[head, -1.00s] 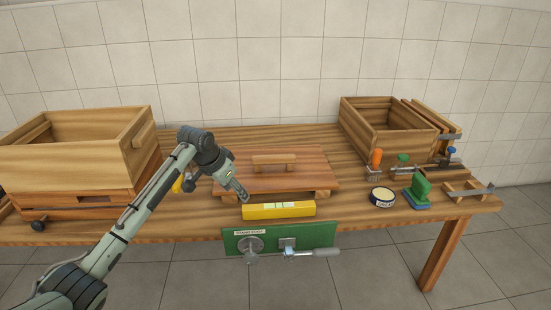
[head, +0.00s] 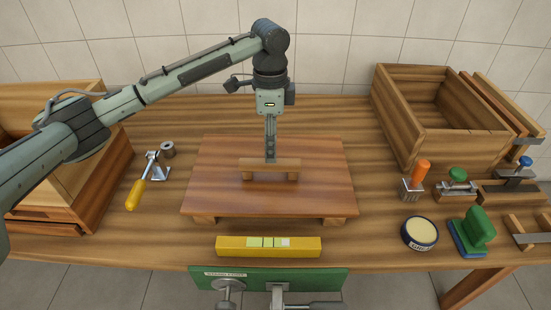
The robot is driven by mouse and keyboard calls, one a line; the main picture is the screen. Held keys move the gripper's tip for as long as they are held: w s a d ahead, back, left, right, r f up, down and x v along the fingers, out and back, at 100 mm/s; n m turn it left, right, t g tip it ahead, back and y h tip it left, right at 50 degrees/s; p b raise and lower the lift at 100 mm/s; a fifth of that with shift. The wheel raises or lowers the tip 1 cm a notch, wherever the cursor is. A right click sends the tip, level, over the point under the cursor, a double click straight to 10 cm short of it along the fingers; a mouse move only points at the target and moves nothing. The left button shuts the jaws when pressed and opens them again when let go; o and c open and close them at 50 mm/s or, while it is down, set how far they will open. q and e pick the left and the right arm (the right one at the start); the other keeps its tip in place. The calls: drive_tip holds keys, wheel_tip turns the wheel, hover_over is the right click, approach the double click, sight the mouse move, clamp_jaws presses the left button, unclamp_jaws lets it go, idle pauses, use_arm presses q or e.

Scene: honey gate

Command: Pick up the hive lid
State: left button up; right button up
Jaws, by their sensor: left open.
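The hive lid (head: 215,190) is a flat reddish-brown wooden board lying in the middle of the bench, raised on battens. A lighter wooden bar handle (head: 288,165) stands on its top. My left gripper (head: 270,158) points straight down at the handle, with its fingers at or just behind the bar. It is open; the handle hides part of the fingertips, so I cannot tell whether they touch it. The lid rests flat. My right gripper is not in view.
A yellow level (head: 230,247) and green vise (head: 320,276) are in front of the lid. A yellow-handled tool (head: 136,194) and wooden boxes stand left. An open wooden box (head: 430,140), a tin (head: 420,233) and a green brush (head: 478,228) are right.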

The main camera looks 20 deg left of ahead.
sight(270, 166)
use_arm(q)
drive_tip(key=f, duration=0.7)
drive_tip(key=shift+s, duration=0.35)
drive_tip(key=shift+c, duration=0.4)
clamp_jaws()
drive_tip(key=shift+r, duration=0.1)
